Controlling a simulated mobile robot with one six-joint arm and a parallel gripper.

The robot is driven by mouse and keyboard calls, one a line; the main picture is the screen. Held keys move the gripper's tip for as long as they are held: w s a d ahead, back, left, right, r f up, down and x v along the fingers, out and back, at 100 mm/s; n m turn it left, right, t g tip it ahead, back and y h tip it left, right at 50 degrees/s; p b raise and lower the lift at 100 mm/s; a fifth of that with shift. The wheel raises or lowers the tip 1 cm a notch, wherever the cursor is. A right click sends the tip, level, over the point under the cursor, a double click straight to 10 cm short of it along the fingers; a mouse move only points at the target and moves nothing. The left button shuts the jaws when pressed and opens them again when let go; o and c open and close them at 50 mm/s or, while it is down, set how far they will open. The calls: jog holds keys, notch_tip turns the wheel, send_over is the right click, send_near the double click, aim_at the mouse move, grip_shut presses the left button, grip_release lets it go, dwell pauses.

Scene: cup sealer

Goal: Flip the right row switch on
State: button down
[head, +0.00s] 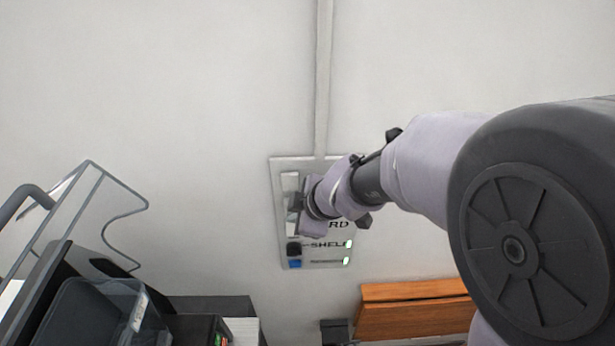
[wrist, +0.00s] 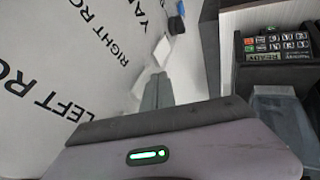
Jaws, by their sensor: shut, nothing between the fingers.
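A pale control panel (head: 322,258) is fixed to the wall in the head view. My gripper (head: 297,201) is in front of its left side and hides part of the switch column. In the wrist view the panel carries the printed words "RIGHT RO…" (wrist: 109,40), with "LEFT RO…" beside them. White switch pieces (wrist: 161,50) stand out at the panel's edge, close to my shut, empty fingers (wrist: 157,77). The right row switch's position is partly hidden, and I cannot tell whether the fingers touch it.
A machine with a keypad (wrist: 275,43) stands right in the wrist view. A clear-sided stand (head: 100,200) is at left.

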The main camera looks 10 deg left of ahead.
jog(key=shift+f, duration=0.1)
jog(key=shift+w+r+b, duration=0.15)
jog(key=shift+r+b, duration=0.45)
jog(key=shift+r, duration=0.2)
